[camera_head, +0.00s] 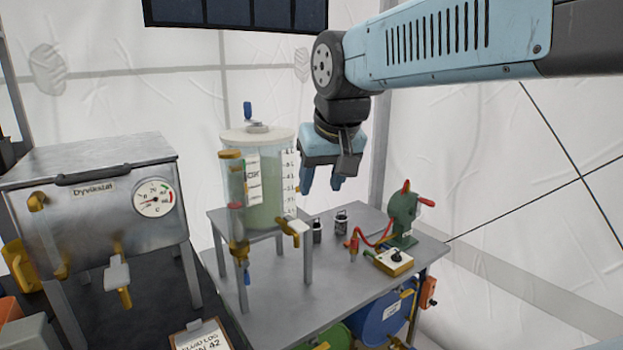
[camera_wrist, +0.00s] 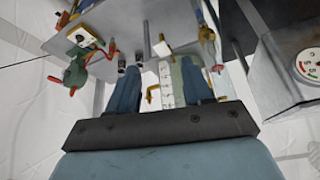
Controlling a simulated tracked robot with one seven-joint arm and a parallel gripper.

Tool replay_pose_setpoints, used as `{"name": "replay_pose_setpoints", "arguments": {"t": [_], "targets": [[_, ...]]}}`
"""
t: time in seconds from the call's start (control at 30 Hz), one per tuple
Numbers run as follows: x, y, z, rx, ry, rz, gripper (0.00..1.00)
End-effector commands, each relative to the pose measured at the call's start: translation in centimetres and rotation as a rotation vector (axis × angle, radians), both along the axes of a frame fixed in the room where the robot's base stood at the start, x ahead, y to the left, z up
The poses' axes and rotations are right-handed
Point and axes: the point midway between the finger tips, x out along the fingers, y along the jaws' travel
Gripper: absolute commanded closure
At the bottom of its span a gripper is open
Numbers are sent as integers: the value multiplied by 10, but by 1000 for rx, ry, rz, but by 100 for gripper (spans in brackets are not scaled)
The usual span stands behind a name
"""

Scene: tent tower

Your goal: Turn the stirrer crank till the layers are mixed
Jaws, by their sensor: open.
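A clear cylindrical tank (camera_head: 268,180) with pale green liquid stands on a raised stand on the grey table, a white scale strip down its side. On its pale lid (camera_head: 258,134) a small crank with an upright blue handle (camera_head: 247,110) sticks up. No sharp line between layers can be made out. My gripper (camera_head: 322,185) hangs just right of the tank, fingers down, open and empty, apart from the crank. In the wrist view my open fingers (camera_wrist: 160,75) show with the tank's scale strip (camera_wrist: 166,86) beyond and between them; the crank is not clear there.
A narrow clear tube (camera_head: 237,200) with brass fittings stands in front of the tank. A steel Dyvikstat box (camera_head: 95,195) with a gauge stands left. A green hand-cranked device (camera_head: 403,218) and a switch box (camera_head: 394,262) sit at the table's right. The table front (camera_head: 290,300) is clear.

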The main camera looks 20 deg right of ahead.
Motion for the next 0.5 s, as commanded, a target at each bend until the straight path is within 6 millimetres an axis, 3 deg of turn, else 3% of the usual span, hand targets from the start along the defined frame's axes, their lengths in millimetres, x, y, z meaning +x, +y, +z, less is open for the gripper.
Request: {"name": "replay_pose_setpoints", "arguments": {"t": [0.3, 0.37, 0.5], "targets": [[5, 0, 6, 3, 1, -4, 50], [13, 0, 13, 8, 5, -11, 50], [47, -1, 44, 24, 17, -40, 50]]}}
